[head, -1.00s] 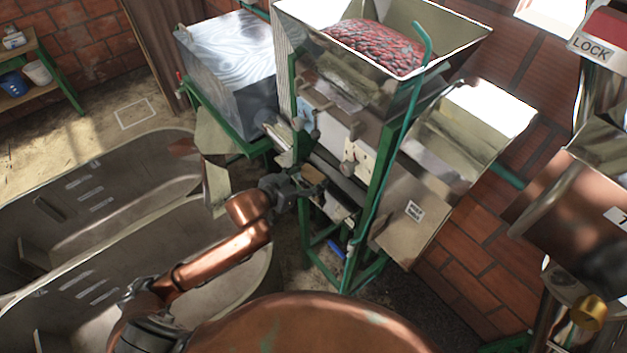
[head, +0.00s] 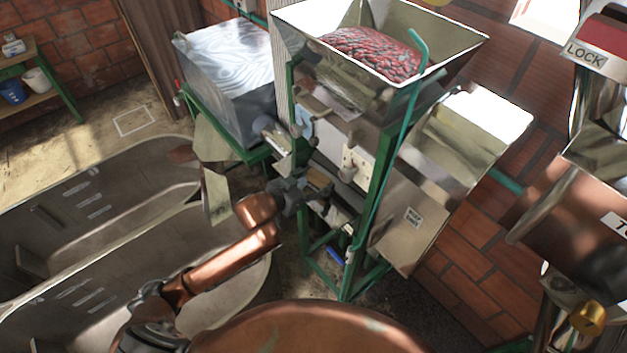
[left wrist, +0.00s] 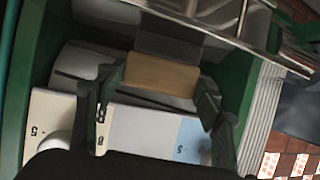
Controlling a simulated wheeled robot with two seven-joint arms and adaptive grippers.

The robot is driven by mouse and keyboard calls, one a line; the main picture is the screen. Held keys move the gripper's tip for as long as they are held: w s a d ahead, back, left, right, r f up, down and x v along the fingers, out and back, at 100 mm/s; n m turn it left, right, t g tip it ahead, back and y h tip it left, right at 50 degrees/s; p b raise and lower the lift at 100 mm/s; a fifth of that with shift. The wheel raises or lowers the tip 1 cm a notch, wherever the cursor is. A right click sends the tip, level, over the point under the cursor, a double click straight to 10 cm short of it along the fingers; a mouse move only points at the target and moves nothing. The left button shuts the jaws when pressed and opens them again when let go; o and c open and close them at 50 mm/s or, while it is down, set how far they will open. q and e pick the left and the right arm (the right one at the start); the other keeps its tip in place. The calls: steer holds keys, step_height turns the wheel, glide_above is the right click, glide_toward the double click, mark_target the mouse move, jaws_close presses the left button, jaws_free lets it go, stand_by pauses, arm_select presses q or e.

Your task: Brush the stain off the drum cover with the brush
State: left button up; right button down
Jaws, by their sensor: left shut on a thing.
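My left gripper (head: 308,190) reaches into the green-framed machine below its hopper. In the left wrist view its two dark fingers (left wrist: 160,100) are shut on the brush, whose brown wooden block (left wrist: 162,75) shows between them. The brush is also a small brown patch in the head view (head: 319,178). A grey surface lies just past the block in the wrist view; I cannot tell whether it is bristles or the drum cover. The stain cannot be made out, and whether the brush touches the cover is unclear. My right gripper is not in view.
Green posts (left wrist: 238,120) stand close on both sides of the gripper. White (left wrist: 140,132) and light-blue (left wrist: 190,140) plates with knobs are near the fingers. The hopper (head: 440,62) holds red cherries. A tilted metal chute (head: 412,215) is at right; grey tanks (head: 60,240) are at left.

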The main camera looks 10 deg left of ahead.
arm_select(q)
steer(key=shift+s+d+r, duration=0.1)
steer(key=shift+s+d, duration=0.65)
steer(key=shift+d, duration=0.3)
steer(key=shift+s+d+f, duration=0.2)
steer(key=shift+s+d, duration=0.7)
steer(key=shift+d, duration=0.25)
steer(key=shift+s+d+f, duration=0.15)
steer(key=shift+s+d, duration=0.75)
steer(key=shift+d, duration=0.2)
steer(key=shift+s+d+r, duration=0.1)
steer(key=shift+s+d, duration=0.7)
steer(key=shift+d, duration=0.25)
steer(key=shift+s+a+r, duration=0.15)
steer(key=shift+a+r, duration=0.05)
steer(key=shift+s+a, duration=0.2)
steer(key=shift+w+a+f, duration=0.1)
steer(key=shift+w+a, duration=0.65)
steer(key=shift+a, duration=0.2)
steer(key=shift+w+a+f, duration=0.1)
steer(key=shift+w+a, duration=0.6)
steer(key=shift+a, duration=0.25)
steer(key=shift+w+a+r, duration=0.15)
steer(key=shift+w+a, duration=0.5)
steer(key=shift+a, duration=0.15)
steer(key=shift+w+a+r, duration=0.1)
steer(key=shift+w+a, duration=0.5)
steer(key=shift+a, duration=0.2)
